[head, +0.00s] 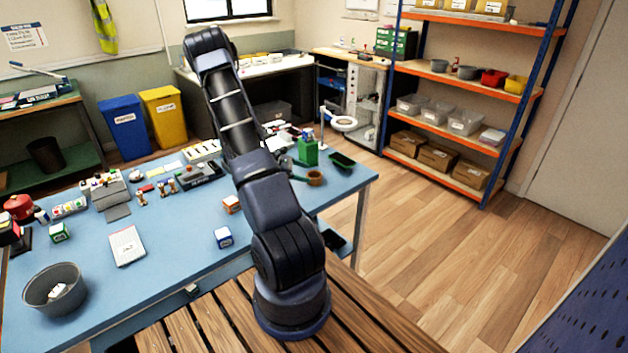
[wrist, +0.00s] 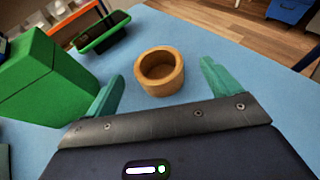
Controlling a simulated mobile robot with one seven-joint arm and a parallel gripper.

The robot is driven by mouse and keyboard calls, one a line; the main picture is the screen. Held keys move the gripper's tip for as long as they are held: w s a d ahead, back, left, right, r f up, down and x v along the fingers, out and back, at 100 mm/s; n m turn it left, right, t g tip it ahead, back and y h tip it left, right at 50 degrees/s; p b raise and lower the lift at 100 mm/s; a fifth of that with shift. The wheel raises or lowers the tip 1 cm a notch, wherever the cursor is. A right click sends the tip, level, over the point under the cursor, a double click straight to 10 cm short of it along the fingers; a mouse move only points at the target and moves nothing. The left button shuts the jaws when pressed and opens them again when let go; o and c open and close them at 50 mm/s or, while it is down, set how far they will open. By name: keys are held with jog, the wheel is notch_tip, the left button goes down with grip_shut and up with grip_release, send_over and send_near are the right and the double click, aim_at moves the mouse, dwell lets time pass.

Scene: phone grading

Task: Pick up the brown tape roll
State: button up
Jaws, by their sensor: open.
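The brown tape roll (head: 315,178) lies flat on the blue table near its right end in the head view. In the wrist view the brown tape roll (wrist: 160,72) sits just beyond and between the two green fingers. My gripper (wrist: 163,90) is open and empty, with one finger to each side of the roll and a gap on both sides. In the head view my gripper (head: 294,170) is partly hidden by my arm, just left of the roll.
A green box (wrist: 45,80) stands close to the left finger in the wrist view. The blue table (wrist: 220,55) is clear to the roll's right. The table's right edge is near.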

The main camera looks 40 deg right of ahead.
jog(key=shift+f+x, duration=0.2)
jog(key=shift+x, duration=3.35)
jog(key=shift+w, duration=0.25)
jog(key=shift+c, duration=0.2)
jog(key=c, duration=1)
